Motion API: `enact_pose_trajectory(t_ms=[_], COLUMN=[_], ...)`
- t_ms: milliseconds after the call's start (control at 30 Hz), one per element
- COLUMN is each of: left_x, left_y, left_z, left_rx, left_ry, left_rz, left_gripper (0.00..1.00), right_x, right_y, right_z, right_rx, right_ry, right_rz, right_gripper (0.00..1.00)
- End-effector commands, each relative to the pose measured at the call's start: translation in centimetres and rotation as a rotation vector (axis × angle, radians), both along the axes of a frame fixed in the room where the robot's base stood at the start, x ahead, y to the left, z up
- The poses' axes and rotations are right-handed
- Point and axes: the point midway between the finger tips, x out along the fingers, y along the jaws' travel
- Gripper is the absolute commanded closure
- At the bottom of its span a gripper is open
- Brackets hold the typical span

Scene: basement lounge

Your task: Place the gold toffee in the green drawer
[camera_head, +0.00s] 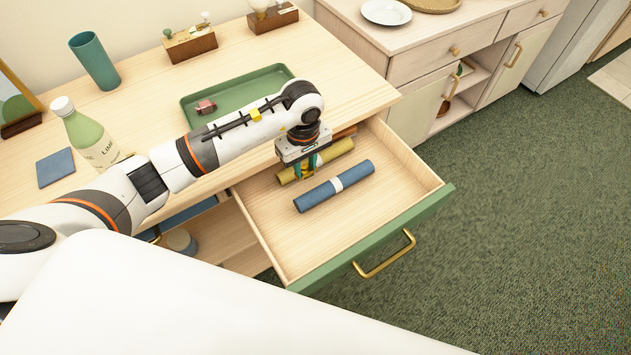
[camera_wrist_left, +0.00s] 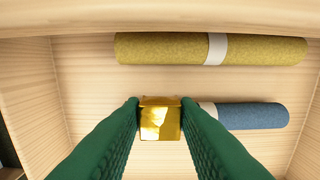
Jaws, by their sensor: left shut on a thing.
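The gold toffee (camera_wrist_left: 160,118) is a shiny gold block between the two green fingers of my left gripper (camera_head: 306,166), which is shut on it. In the wrist view the left gripper (camera_wrist_left: 160,116) points down over the drawer floor. The green drawer (camera_head: 428,210) is pulled open, with a green front, brass handle and pale wood inside. The toffee is inside the drawer's outline, near the rolls; its exact height above the floor is hard to tell. My right gripper is not in view.
In the drawer lie a blue roll (camera_head: 318,194) with a white band and a mustard roll (camera_head: 334,154), partly hidden by my gripper. The drawer's front right floor is bare. On the top stand a green tray (camera_head: 262,77) holding a reddish piece (camera_head: 206,107), a bottle (camera_head: 92,140) and a green cup (camera_head: 94,60).

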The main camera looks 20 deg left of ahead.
Motion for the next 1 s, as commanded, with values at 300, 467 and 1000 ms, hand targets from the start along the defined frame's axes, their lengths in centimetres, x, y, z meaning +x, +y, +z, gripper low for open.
enact_pose_trajectory(t_ms=[300,467,1000], left_x=[0.0,0.0,0.0], left_y=[0.0,0.0,0.1], left_z=[-3.6,-5.8,-7.3], left_rx=[-0.001,-0.003,0.0], left_ry=[0.001,0.003,-0.001], left_rz=[0.001,0.002,0.0], left_gripper=[0.93,0.93,0.61], right_x=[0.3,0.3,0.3], right_y=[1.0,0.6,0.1], right_z=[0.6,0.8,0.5], right_rx=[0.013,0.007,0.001], right_ry=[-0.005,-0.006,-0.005], right_rz=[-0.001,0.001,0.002], right_gripper=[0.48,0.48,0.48])
